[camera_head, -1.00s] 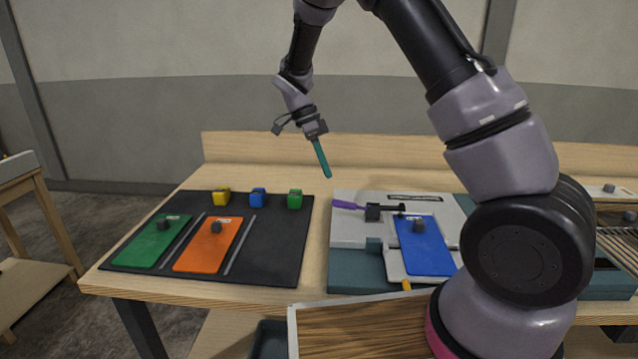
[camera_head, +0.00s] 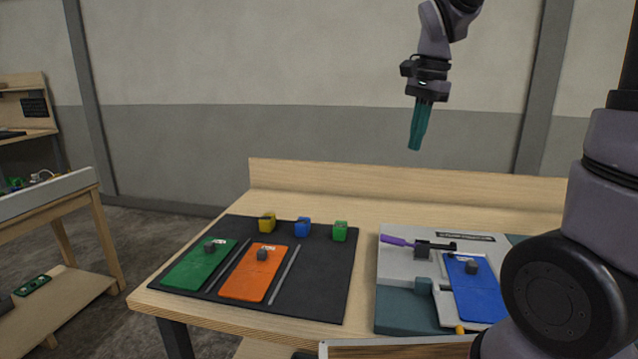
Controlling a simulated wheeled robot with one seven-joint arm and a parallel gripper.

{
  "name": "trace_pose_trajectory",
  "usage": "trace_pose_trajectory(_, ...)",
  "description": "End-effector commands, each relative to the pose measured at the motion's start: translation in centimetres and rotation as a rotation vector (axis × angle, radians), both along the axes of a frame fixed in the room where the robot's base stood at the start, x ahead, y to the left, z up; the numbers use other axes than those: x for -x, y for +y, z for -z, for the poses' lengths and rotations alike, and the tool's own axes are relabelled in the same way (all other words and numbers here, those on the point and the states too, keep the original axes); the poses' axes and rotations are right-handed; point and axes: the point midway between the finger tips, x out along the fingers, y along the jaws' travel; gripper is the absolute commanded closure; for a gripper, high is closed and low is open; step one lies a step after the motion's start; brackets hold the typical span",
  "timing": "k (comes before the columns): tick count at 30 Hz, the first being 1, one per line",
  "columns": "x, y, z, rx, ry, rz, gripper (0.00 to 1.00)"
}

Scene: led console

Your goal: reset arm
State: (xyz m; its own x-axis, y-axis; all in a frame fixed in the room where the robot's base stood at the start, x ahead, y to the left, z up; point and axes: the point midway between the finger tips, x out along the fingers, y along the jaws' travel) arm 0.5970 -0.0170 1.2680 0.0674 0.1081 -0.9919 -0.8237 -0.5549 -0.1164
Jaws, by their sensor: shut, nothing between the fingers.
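My gripper (camera_head: 415,146) hangs in the air above the back of the wooden bench, with its teal fingers pointing down. The fingers are together and hold nothing. It is well above the grey and teal console (camera_head: 400,307) and touches nothing. My arm comes in from the right side of the picture.
A black mat (camera_head: 322,285) on the bench (camera_head: 215,312) bears a green plate (camera_head: 198,268), an orange plate (camera_head: 250,282) and yellow (camera_head: 267,222), blue (camera_head: 303,227) and green (camera_head: 340,231) blocks. The console holds a blue plate (camera_head: 478,295) and a purple-handled lever (camera_head: 396,241).

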Motion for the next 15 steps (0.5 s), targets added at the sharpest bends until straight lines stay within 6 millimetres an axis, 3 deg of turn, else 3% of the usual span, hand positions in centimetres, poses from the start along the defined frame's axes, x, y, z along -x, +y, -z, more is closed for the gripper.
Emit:
trace_pose_trajectory(6, 4.8, -2.1, -3.6, -0.040, -0.222, -0.202, 1.00)
trace_pose_trajectory(15, 10.8, -3.7, -5.7, 0.053, -0.510, -0.453, 1.00)
